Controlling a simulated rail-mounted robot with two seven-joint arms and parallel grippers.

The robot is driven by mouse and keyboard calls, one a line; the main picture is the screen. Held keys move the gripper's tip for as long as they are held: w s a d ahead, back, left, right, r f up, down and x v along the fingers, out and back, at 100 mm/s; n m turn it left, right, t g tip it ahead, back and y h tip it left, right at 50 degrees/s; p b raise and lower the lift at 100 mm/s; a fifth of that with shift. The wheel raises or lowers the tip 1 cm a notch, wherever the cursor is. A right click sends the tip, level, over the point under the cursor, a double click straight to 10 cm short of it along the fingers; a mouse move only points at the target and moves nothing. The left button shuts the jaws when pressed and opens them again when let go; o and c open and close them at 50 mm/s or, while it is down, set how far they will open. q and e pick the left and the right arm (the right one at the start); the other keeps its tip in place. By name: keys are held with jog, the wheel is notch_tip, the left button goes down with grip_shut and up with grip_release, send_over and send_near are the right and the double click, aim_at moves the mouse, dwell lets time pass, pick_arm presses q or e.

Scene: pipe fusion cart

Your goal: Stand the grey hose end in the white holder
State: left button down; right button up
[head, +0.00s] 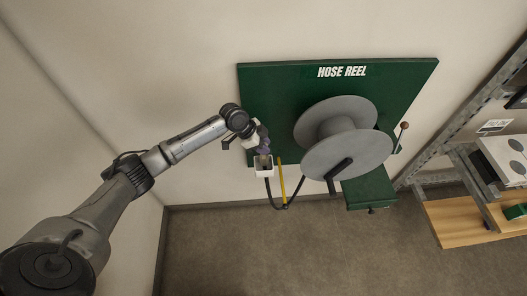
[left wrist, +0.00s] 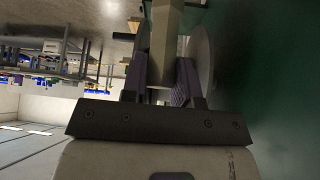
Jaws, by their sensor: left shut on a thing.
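My left gripper (head: 263,153) is at the lower left part of the green board, just above the white holder (head: 264,173). It is shut on the grey hose end (head: 263,161). In the left wrist view, the purple fingers of the gripper (left wrist: 161,82) close on both sides of the grey-beige hose end (left wrist: 166,45). The hose end is at the mouth of the holder in the head view; how deep it sits I cannot tell. The black hose (head: 269,192) hangs below the holder and loops up toward the reel. My right gripper is out of view.
The grey hose reel (head: 345,157) stands out from the green board (head: 270,85), right of the holder. A yellow strip (head: 282,180) hangs beside the hose. A green shelf (head: 369,190) is under the reel. Racking (head: 455,130) stands at the right. The floor (head: 300,255) is clear.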

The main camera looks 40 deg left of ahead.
pick_arm(q)
jog(key=shift+f, duration=1.95)
jog(key=shift+f, duration=0.2)
jog(key=c, duration=0.9)
grip_release()
